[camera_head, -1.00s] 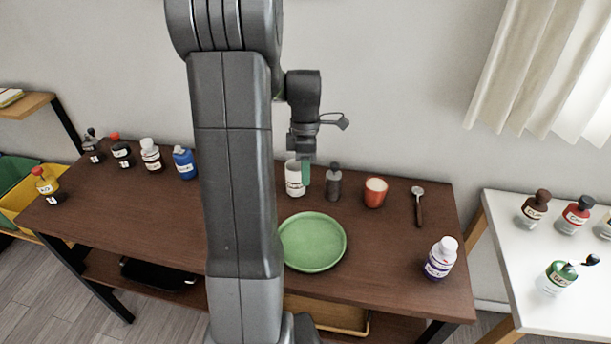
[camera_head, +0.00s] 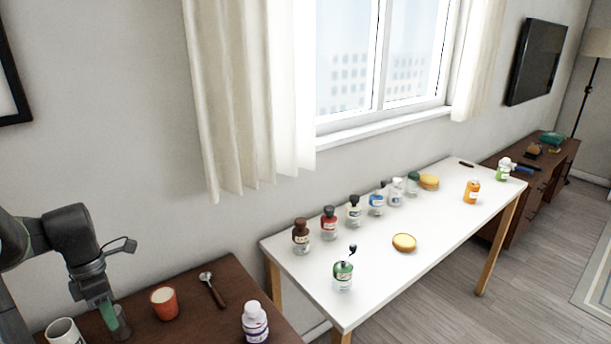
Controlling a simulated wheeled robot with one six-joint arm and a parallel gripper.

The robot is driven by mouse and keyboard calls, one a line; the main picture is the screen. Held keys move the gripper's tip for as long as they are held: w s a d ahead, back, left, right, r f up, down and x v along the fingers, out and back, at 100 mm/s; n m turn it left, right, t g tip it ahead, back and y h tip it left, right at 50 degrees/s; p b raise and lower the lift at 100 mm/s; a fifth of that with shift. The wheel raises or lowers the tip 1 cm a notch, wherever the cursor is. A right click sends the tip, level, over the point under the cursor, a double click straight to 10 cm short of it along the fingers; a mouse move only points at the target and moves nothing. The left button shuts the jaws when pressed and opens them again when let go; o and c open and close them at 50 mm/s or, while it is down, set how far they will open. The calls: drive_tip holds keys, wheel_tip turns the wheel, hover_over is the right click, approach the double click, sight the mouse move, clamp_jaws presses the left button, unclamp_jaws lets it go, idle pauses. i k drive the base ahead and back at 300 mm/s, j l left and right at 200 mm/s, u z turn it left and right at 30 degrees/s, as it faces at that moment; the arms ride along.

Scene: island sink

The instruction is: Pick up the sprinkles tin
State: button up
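I cannot pick out the sprinkles tin for certain, as the labels are too small to read. My gripper (camera_head: 108,312) is at the lower left, pointing down over the brown table, with green at its fingers. A small dark bottle (camera_head: 122,325) stands right beside the fingers, and a white cup-like container (camera_head: 64,332) stands just left of them. Whether the fingers are apart or closed, or touch the bottle, is not clear. An orange container with a pale label (camera_head: 472,191) stands far off on the white table (camera_head: 375,270).
The brown table (camera_head: 190,310) also holds an orange-red cup (camera_head: 164,303), a spoon (camera_head: 213,289) and a white-capped bottle (camera_head: 254,322). The white table carries several bottles, a green-labelled jar (camera_head: 343,275) and a round yellow item (camera_head: 404,242). Grey floor lies open at the right.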

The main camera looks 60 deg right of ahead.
sight(472, 190)
drive_tip(key=z, duration=3.25)
